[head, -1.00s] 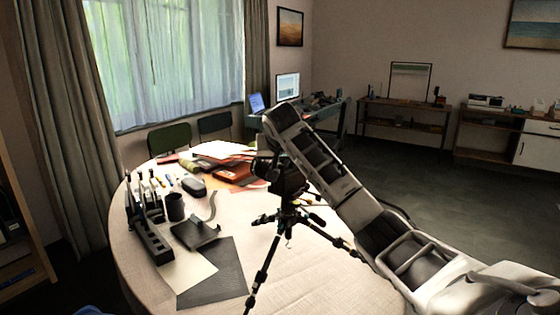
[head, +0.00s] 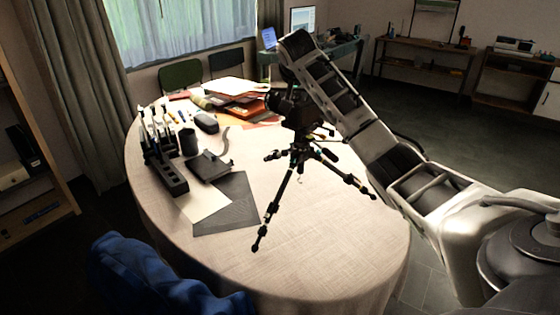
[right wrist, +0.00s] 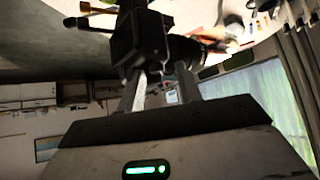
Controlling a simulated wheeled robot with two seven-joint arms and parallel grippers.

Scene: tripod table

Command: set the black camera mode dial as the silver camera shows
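The black camera (head: 294,108) stands on a black tripod (head: 289,190) on the round table. My right arm crosses in front of part of it in the head view. In the right wrist view the black camera (right wrist: 138,42) appears dark, with its lens to the right. My right gripper (right wrist: 163,76) has its two pale fingers apart, close to the camera body. The fingertips partly overlap the camera, and I cannot tell whether they touch it. The mode dial is not distinguishable. I cannot make out a silver camera. My left gripper is not in view.
The round table (head: 330,245) has clear cloth at its front and right. A black holder (head: 165,175), a dark cup (head: 189,142), a dark case (head: 206,121) and papers (head: 228,87) crowd its left and back. A blue chair (head: 150,280) stands at the front left.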

